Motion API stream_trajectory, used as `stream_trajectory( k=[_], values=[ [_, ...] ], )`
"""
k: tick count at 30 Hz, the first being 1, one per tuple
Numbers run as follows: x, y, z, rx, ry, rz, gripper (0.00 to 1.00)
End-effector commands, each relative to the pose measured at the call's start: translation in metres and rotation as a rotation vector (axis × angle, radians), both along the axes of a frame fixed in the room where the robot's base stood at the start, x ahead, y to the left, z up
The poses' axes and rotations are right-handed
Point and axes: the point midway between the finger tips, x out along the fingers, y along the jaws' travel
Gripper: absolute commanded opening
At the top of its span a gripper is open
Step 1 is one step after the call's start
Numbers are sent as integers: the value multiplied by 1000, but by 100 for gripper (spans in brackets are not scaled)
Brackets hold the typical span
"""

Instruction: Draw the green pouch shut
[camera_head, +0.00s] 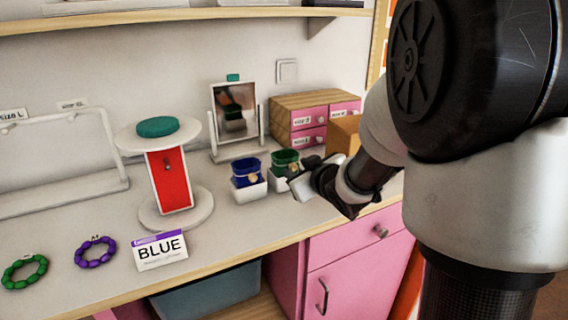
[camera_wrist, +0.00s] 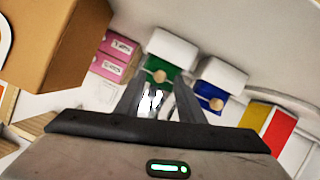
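The green pouch (camera_head: 284,158) sits in a small white box at the back of the counter, with a round tan bead on its front. In the head view its top looks wide, and my gripper (camera_head: 300,180) is just to its right and in front, hiding part of its box. In the wrist view the green pouch (camera_wrist: 172,83) and its tan bead (camera_wrist: 160,76) show just beyond the fingertips of my gripper (camera_wrist: 158,88). The fingers are apart, with a gap between them. I see no contact with the bead. Bright white shapes between the fingers are unclear.
A blue pouch (camera_head: 246,172) in a white box stands close on the left. Pink drawers (camera_head: 308,138) and a cardboard box (camera_head: 343,134) are behind and right. A mirror (camera_head: 235,110), a red stand (camera_head: 172,182), a BLUE card (camera_head: 160,251) and bead rings (camera_head: 96,252) are further left.

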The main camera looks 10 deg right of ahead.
Motion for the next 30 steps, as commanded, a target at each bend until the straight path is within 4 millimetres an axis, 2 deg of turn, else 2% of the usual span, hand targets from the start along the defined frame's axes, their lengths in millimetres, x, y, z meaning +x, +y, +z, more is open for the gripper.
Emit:
stream_trajectory(
  k=[10, 17, 30],
  values=[
    [4, 1, -1, 0, 0, 0, 35],
    [4, 1, -1, 0, 0, 0, 0],
    [4, 1, -1, 0, 0, 0, 0]
  ],
)
